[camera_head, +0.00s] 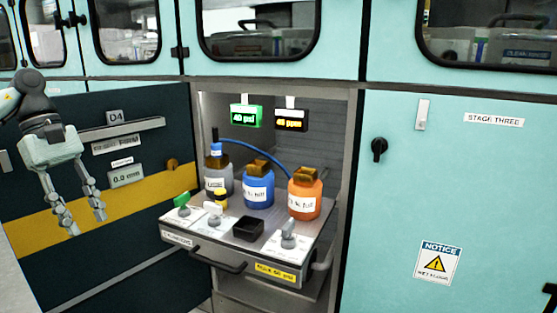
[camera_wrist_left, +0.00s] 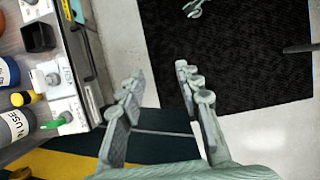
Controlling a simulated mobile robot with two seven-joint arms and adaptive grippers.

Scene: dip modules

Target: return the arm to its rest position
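My left gripper (camera_head: 87,224) hangs fingers down at the left of the head view, in front of the dark panel with a yellow stripe. Its two fingers are spread apart with nothing between them. The left wrist view also shows this open, empty gripper (camera_wrist_left: 157,82) above the floor. It is apart from the pulled-out drawer (camera_head: 225,264). A small grey-green pronged part (camera_wrist_left: 195,8) shows at the top edge of the left wrist view. It may be my right gripper, but its finger state is unclear.
The drawer bears a grey bottle (camera_head: 218,180), a blue bottle (camera_head: 258,190), an orange bottle (camera_head: 305,200), a black box (camera_head: 248,228) and small valves. The dark panel (camera_head: 120,235) stands open at left. A black mat (camera_wrist_left: 235,50) lies on the floor.

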